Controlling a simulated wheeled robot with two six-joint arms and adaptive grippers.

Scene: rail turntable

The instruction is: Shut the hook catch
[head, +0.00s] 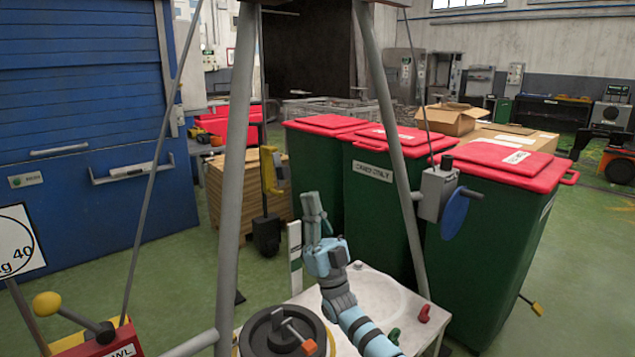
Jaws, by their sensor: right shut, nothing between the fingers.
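My right gripper (315,212) is in the middle of the head view, on a light-blue and dark arm rising from the bottom. Its grey fingers point up and are shut with nothing between them. I cannot identify the hook catch for sure. A small orange-handled lever (299,335) with a metal rod lies across a black round piece (262,330) below and left of the gripper, apart from it. A pale tabletop (352,279) lies behind and below the gripper. My left gripper is not in view.
Two grey slanting poles (236,150) and (386,115) flank the gripper. A grey box with a blue disc (455,213) is by the right pole. A red knob (424,313) and a green one (394,336) are at the tabletop's right. Green bins (376,208) with red lids stand behind.

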